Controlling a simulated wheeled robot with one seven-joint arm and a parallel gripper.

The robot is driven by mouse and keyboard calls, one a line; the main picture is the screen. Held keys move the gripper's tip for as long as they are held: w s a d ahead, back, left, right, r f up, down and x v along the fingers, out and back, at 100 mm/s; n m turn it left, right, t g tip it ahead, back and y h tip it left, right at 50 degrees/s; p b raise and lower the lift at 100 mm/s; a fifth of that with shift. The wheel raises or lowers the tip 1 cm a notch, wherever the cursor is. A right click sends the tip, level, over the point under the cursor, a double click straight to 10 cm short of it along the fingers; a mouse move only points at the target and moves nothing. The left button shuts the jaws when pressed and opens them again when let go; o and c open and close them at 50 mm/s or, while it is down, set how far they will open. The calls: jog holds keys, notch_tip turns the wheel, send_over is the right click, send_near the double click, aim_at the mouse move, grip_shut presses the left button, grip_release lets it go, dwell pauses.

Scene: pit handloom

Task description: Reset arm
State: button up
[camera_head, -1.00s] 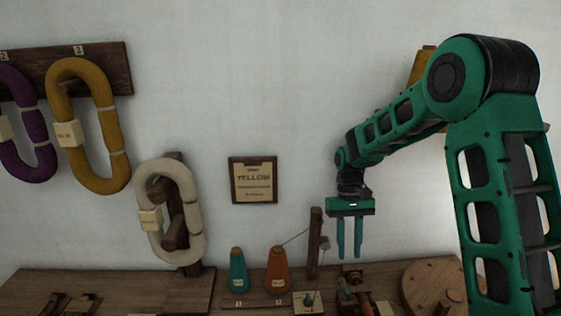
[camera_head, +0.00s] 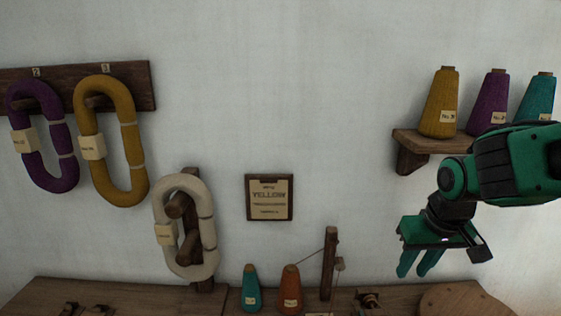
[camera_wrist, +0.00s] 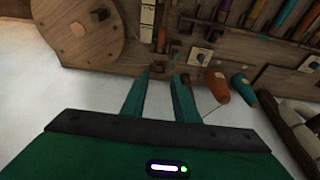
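My gripper (camera_head: 418,262) is at the right of the head view, in front of the wall and below the wall shelf. Its two green fingers point down and stand apart with nothing between them. In the wrist view the two fingers (camera_wrist: 162,98) also show a gap, with the bench beyond their tips. My green and black arm reaches in from the right edge and covers part of the shelf side.
A wall shelf (camera_head: 407,143) holds yellow (camera_head: 440,104), purple (camera_head: 488,101) and teal cones (camera_head: 536,97) close above my arm. Purple (camera_head: 65,168) and yellow hanks (camera_head: 134,150) hang at left, a white hank (camera_head: 159,215) lower. A bench (camera_head: 130,293) runs below.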

jog(key=s+d+m+g, duration=0.1)
jog(key=s+d+m, duration=0.2)
jog(key=s+d, duration=0.3)
jog(key=s+d+f+m+g, duration=0.1)
jog(key=s+d, duration=0.5)
jog(key=s, duration=0.7)
jog(key=shift+s+m+g, duration=0.25)
jog(key=shift+m+g, duration=0.45)
jog(key=shift+m, duration=0.5)
jog(key=shift+w+f, duration=0.3)
jog(key=shift+w, duration=0.35)
